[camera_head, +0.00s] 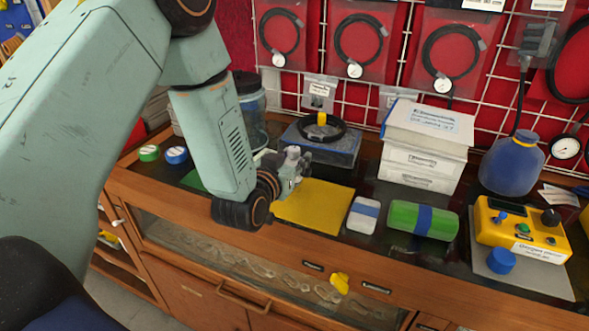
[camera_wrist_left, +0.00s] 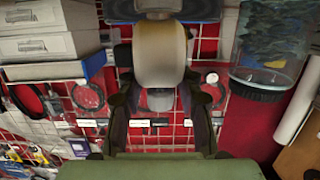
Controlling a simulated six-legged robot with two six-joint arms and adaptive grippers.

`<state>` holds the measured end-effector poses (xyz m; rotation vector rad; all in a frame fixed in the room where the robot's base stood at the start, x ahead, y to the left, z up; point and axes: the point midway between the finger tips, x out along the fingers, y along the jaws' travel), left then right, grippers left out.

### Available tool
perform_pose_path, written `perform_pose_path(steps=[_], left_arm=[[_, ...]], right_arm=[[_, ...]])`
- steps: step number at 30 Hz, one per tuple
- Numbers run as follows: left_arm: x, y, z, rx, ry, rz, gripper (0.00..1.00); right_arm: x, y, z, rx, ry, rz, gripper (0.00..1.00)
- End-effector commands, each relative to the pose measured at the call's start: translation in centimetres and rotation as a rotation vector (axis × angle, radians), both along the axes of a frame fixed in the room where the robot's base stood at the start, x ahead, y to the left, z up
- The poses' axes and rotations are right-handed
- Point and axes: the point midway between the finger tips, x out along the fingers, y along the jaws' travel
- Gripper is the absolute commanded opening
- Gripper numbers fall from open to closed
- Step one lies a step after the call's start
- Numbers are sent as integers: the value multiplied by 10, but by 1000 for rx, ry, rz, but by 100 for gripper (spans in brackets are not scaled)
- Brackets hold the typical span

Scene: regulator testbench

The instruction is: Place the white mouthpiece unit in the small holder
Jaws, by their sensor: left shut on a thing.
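My left gripper (camera_head: 287,172) is in front of the hanging rack, over the bench near the yellow mat. In the left wrist view, which is upside down, its dark fingers are shut around a cream-white rounded piece (camera_wrist_left: 160,55), which looks like the white mouthpiece unit. In the head view the gripper mostly hides this piece. A blue-grey box (camera_head: 330,150) stands just behind, with a black ring (camera_head: 336,131) and a yellow piece on it. I cannot tell which thing is the small holder. My right gripper is not in view.
A yellow mat (camera_head: 314,207) lies bare below the gripper. White boxes (camera_head: 425,150), a white-and-blue block (camera_head: 363,215), a green roll (camera_head: 422,220), a blue flask (camera_head: 512,165) and a yellow control box (camera_head: 522,229) stand to the right. A clear jar (camera_head: 250,112) stands behind the arm.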

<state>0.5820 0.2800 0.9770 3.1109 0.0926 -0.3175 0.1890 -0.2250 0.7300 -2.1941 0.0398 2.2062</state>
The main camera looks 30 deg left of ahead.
Motion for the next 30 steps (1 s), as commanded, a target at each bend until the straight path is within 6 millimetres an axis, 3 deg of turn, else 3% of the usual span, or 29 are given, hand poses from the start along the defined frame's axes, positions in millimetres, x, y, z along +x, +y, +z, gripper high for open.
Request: perform_pose_path(steps=[5, 15, 16, 23, 30], left_arm=[[1, 0, -22, 2, 0, -1, 0], [3, 0, -24, 1, -2, 0, 0], [3, 0, -24, 1, 0, 0, 38], [3, 0, -24, 1, 0, 0, 57], [3, 0, -24, 1, 0, 0, 58]], right_arm=[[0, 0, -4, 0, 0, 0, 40], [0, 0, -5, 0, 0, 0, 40], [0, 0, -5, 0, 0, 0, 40], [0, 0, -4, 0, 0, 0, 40], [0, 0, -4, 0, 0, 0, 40]])
